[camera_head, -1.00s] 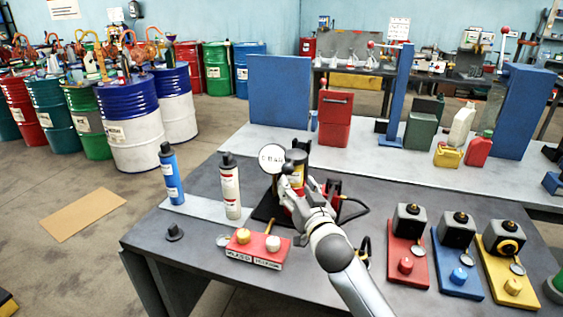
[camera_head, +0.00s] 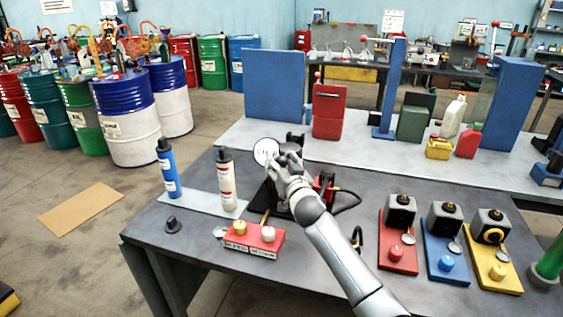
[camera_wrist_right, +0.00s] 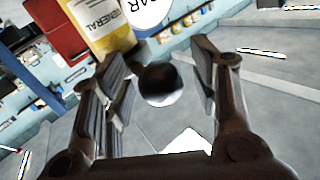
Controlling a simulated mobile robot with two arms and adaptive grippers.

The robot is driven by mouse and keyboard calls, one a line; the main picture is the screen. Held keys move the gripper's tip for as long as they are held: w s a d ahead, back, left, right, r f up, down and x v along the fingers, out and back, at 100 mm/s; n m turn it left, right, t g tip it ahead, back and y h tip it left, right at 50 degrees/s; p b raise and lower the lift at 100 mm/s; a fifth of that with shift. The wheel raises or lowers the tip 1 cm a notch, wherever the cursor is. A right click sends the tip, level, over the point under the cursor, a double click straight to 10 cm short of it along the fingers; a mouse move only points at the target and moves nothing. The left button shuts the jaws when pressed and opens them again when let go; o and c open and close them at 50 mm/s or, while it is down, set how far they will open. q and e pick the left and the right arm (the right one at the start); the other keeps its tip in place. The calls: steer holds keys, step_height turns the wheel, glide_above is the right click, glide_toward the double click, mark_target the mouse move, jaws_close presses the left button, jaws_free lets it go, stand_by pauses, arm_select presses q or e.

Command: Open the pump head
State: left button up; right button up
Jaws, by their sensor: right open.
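The pump unit stands mid-table, with a round white gauge (camera_head: 266,152) on its left side. Its upper part is mostly hidden behind my right gripper (camera_head: 286,161) in the head view. In the right wrist view, a yellow-and-white cylinder (camera_wrist_right: 103,22) marked "GENERAL" and the gauge (camera_wrist_right: 147,12) show at the top, beyond the fingers. My right gripper (camera_wrist_right: 160,62) is open. A dark, shiny round knob (camera_wrist_right: 160,84) appears between its fingers; I cannot tell if they touch it. My left gripper is out of view.
A blue bottle (camera_head: 168,170) and a white bottle (camera_head: 227,182) stand left of the pump. A red block with two knobs (camera_head: 254,237) lies in front. Red (camera_head: 397,259), blue (camera_head: 446,265) and yellow (camera_head: 497,276) plates with devices stand right. The table's front left is mostly clear.

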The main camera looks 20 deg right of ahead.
steer(key=shift+r, duration=0.1)
steer(key=shift+w, duration=0.1)
steer(key=c, duration=0.7)
jaws_close()
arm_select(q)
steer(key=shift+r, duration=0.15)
